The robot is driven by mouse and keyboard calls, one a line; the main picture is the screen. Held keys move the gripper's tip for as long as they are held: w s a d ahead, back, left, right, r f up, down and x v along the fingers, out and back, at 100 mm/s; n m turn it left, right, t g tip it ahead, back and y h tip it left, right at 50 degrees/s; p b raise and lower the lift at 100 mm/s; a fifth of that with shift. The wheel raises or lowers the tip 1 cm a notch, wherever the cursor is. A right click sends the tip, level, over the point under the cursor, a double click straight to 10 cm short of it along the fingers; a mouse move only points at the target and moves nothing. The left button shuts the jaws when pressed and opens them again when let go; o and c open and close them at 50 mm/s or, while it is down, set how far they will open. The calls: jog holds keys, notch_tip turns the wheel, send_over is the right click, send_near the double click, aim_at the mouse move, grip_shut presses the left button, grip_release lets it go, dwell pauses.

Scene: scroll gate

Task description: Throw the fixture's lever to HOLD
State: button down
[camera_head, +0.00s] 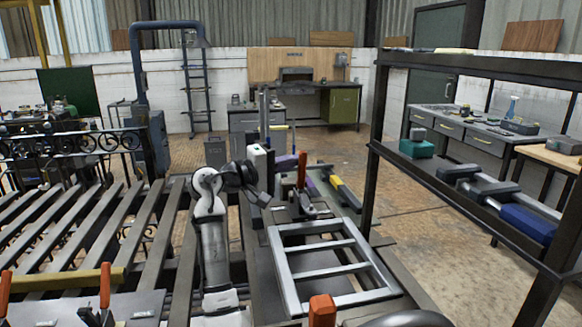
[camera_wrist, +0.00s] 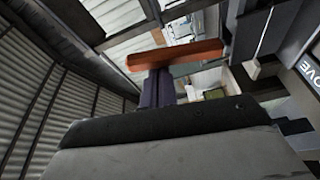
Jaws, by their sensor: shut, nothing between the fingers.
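In the wrist view an orange bar (camera_wrist: 178,54) lies across the upper middle, above a purple part (camera_wrist: 158,88). I cannot tell for sure that this bar is the same handle. My gripper (camera_head: 264,200) is shut and empty, just left of and lower than the orange handle in the head view. Whether it touches the fixture is unclear. No HOLD mark is readable.
A grey metal frame (camera_head: 330,262) lies on the bench right of my arm. A dark shelf rack (camera_head: 378,130) stands further right. Other orange handles (camera_head: 322,310) stand at the near edge and lower left (camera_head: 105,285).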

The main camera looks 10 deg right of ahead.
jog(key=shift+s+d, duration=0.1)
jog(key=shift+s, duration=0.25)
jog(key=shift+f, duration=0.1)
dwell(0.3)
